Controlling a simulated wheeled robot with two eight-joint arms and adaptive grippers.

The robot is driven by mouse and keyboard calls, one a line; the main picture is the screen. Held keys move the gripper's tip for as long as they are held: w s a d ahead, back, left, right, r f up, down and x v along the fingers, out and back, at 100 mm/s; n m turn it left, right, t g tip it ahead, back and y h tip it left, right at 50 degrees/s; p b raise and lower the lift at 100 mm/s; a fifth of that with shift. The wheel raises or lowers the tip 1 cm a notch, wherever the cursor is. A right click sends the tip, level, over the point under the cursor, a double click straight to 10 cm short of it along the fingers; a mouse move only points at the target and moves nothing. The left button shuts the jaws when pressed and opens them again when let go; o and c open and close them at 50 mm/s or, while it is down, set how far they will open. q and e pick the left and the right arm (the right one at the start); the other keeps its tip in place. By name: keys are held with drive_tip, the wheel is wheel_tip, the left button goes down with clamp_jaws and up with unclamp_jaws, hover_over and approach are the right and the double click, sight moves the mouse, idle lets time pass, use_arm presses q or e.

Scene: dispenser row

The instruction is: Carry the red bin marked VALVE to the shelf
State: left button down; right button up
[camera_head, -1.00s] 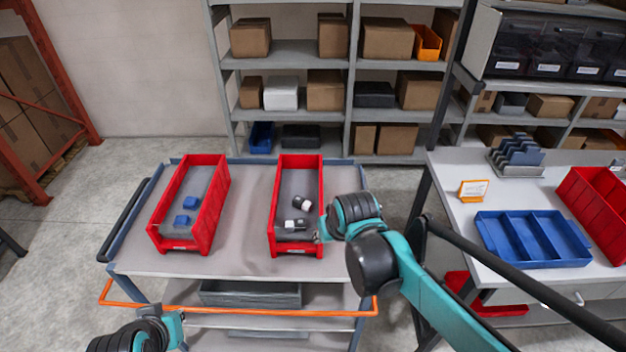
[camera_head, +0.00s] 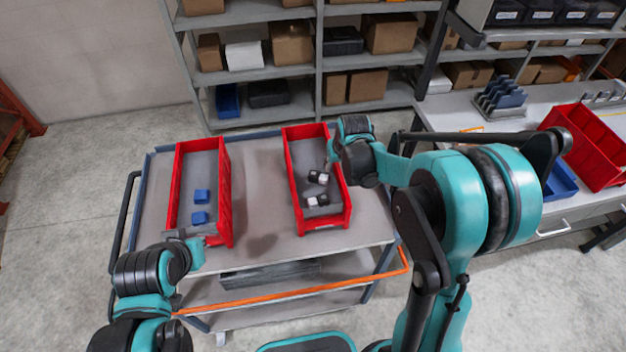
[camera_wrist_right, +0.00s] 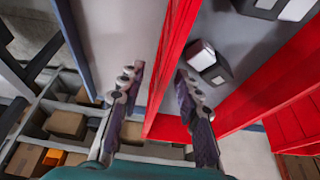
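Two red bins stand on the grey cart; I cannot read a VALVE mark on either. The left red bin (camera_head: 224,192) holds blue blocks (camera_head: 200,207). The right red bin (camera_head: 300,188) holds black-and-white pieces (camera_head: 318,188). My right gripper (camera_wrist_right: 158,105) is open in the right wrist view, its fingers on either side of a red bin wall (camera_wrist_right: 174,55). In the head view my right gripper is by the right bin's right wall, mostly hidden by its wrist. My left gripper (camera_head: 200,238) is at the left bin's front edge; its fingers are too unclear to judge.
The cart top (camera_head: 262,190) is bare between the bins. A grey shelf rack (camera_head: 262,112) with cardboard boxes and a blue bin (camera_head: 228,100) stands behind the cart. At right is a workbench with another red bin (camera_head: 590,140) and a partly hidden blue tray (camera_head: 560,187).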

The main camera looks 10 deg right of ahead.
drive_tip(key=shift+x, duration=1.15)
clamp_jaws()
drive_tip(key=shift+r, duration=0.1)
drive_tip(key=shift+r, duration=0.1)
